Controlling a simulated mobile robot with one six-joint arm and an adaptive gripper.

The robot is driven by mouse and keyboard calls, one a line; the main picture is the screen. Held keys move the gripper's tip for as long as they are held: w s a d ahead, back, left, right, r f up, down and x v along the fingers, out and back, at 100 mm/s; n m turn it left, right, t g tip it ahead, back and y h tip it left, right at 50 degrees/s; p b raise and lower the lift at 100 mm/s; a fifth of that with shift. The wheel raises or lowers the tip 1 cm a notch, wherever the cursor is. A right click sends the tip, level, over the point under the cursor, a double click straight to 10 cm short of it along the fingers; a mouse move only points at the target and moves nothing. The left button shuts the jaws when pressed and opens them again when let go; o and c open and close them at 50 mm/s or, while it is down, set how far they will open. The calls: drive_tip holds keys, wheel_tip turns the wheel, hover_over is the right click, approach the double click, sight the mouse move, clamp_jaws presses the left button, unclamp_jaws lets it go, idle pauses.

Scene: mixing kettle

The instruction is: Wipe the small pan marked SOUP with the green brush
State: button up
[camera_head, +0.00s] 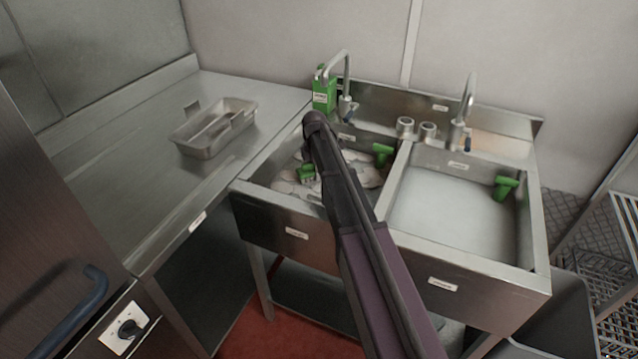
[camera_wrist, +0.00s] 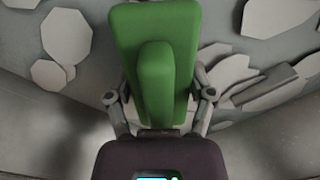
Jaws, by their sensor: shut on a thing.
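My gripper (camera_wrist: 160,100) is shut on the green brush (camera_wrist: 180,35), with one finger at each side of it. In the head view the green brush (camera_head: 306,175) is low in the left basin, over pale foam, and my arm hides most of my gripper. A shallow rectangular metal pan (camera_head: 196,148) stands on the counter left of the sink, apart from the brush. I cannot read a SOUP mark on it. In the wrist view a darker grey edge (camera_wrist: 264,84) shows among the foam; I cannot tell what it is.
The left sink basin (camera_head: 275,213) holds foam; the right basin (camera_head: 450,215) looks clear of foam. Green tools hang at the left basin (camera_head: 383,153) and right basin (camera_head: 506,187). The counter (camera_head: 120,180) is mostly bare.

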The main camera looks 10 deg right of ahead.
wheel_tip(320, 180, up, 27)
drive_tip(key=p, duration=2.7)
